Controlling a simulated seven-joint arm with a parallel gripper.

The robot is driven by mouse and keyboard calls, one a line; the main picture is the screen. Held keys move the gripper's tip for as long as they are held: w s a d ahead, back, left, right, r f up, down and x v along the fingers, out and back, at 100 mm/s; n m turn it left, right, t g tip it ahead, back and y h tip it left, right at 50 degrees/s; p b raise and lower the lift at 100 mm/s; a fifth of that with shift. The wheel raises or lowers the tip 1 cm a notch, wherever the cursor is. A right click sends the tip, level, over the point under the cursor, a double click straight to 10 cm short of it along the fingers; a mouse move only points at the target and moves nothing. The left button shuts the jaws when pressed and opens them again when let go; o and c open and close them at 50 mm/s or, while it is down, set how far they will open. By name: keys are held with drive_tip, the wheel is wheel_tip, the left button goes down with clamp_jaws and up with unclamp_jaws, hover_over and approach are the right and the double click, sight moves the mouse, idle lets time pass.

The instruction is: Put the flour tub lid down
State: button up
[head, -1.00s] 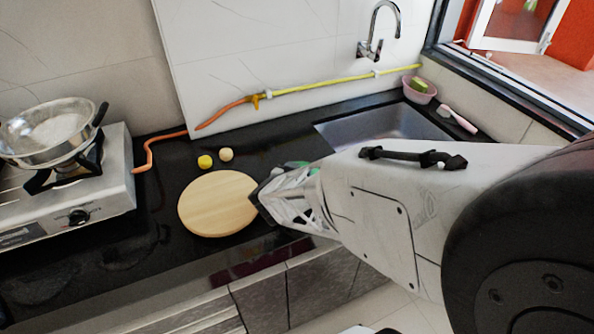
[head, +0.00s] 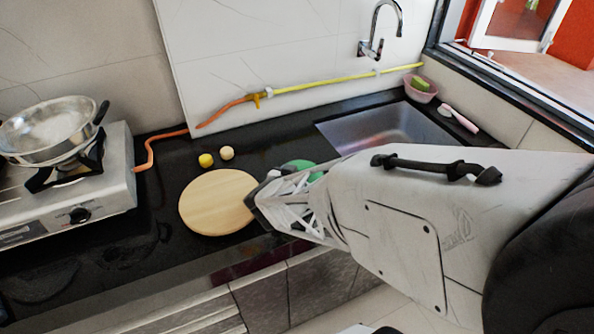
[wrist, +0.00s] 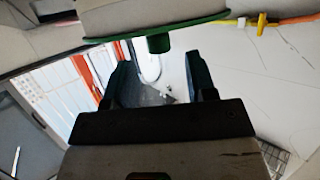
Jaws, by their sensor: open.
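The flour tub lid (wrist: 205,28) is green and shows at the top of the wrist view as a thin rim with a short knob (wrist: 158,43). It appears seated on the pale tub (wrist: 150,15); that view seems upside down. My gripper (wrist: 158,60) is open and empty. Its two dark fingers stand apart, one to each side of the knob in the picture, with a gap visible around it. In the head view, green of the lid (head: 304,168) shows behind my arm, which hides the rest of the tub. The fingers cannot be made out there.
A round wooden board (head: 215,203) lies left of my arm, with a yellow ball (head: 205,160) and a cream ball (head: 227,153) behind it. The stove (head: 105,195) holds a metal pan (head: 48,135). The sink (head: 375,128) is at the back right.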

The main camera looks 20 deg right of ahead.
drive_tip(key=shift+v, duration=2.6)
drive_tip(key=shift+a+r, duration=0.1)
drive_tip(key=s+a+r+n+t+y, duration=0.1)
drive_tip(key=a+r+n+y, duration=0.2)
drive_tip(key=a+r+y, duration=0.3)
drive_tip(key=a+r+n+y, duration=0.3)
drive_tip(key=r+y, duration=0.2)
drive_tip(key=r, duration=0.4)
drive_tip(key=s+d+r+n+g, duration=0.1)
drive_tip(key=s+d+r+g, duration=0.1)
drive_tip(key=s, duration=0.7)
drive_tip(key=s+d+r+n+g+h, duration=0.1)
drive_tip(key=s+r+g, duration=0.3)
drive_tip(key=s, duration=0.5)
drive_tip(key=shift+d+n+g, duration=0.4)
drive_tip(key=shift+d+g, duration=0.05)
drive_tip(key=shift+g, duration=0.65)
